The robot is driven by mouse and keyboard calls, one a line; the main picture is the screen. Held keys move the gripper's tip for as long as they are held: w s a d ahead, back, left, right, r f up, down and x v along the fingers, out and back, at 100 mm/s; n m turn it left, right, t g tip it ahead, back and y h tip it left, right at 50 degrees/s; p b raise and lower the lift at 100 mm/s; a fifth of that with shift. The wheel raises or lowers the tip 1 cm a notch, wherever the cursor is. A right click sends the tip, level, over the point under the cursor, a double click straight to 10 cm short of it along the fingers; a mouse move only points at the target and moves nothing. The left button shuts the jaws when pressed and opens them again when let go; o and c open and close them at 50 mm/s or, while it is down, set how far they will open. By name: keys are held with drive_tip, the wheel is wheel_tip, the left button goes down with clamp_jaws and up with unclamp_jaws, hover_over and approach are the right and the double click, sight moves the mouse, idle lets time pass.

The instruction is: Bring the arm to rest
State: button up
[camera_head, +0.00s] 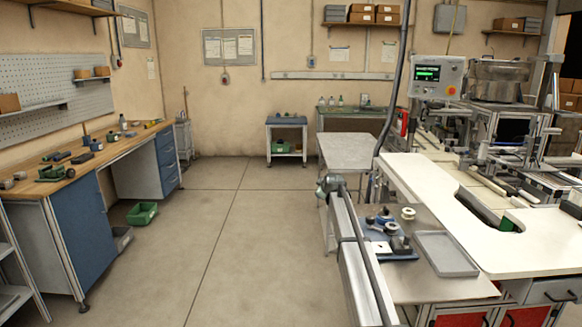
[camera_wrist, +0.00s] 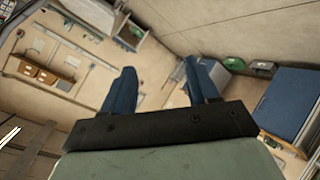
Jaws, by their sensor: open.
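My gripper (camera_wrist: 160,70) shows in the wrist view with its two blue fingers spread wide apart. It is open, and nothing is between the fingers. I cannot make out the gripper in the head view. In the head view, a white reel (camera_head: 407,213) lies on the bench top (camera_head: 425,290) at the right. A blue-and-white reel (camera_head: 391,228) is just in front of it, among other small dark items. A blue mat or holder (camera_head: 402,256) with a dark block sits nearer.
A grey tray (camera_head: 446,254) lies right of the blue holder, beside a white curved worktop (camera_head: 450,195) and machinery. A wooden workbench (camera_head: 85,163) with tools stands along the left wall. A green bin (camera_head: 142,214) is on the floor. The floor in the middle (camera_head: 225,250) is clear.

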drive_tip(key=s+a+f+m+g, duration=0.1)
drive_tip(key=s+f, duration=0.5)
drive_tip(key=f, duration=0.6)
drive_tip(key=s+f+m+g, duration=0.1)
drive_tip(key=s+f, duration=0.4)
drive_tip(key=f, duration=0.7)
drive_tip(key=s+d+f+m+g, duration=0.25)
drive_tip(key=s+f+g, duration=0.25)
drive_tip(key=s+f, duration=1.7)
drive_tip(key=s+f+m+g, duration=0.1)
drive_tip(key=s+f+g, duration=0.35)
drive_tip(key=s, duration=0.95)
drive_tip(key=s+f+m+g, duration=0.1)
drive_tip(key=s+f+m, duration=0.1)
drive_tip(key=s+f, duration=0.8)
drive_tip(key=s+d+r+m+g, duration=0.1)
drive_tip(key=s+g, duration=0.2)
drive_tip(key=s, duration=1.3)
drive_tip(key=s+r+m+g, duration=0.2)
drive_tip(key=s+g, duration=0.1)
drive_tip(key=s, duration=1.3)
drive_tip(key=shift+s+d+h, duration=0.3)
drive_tip(key=shift+d+h, duration=0.1)
drive_tip(key=shift+r, duration=0.1)
drive_tip(key=shift+c, duration=0.3)
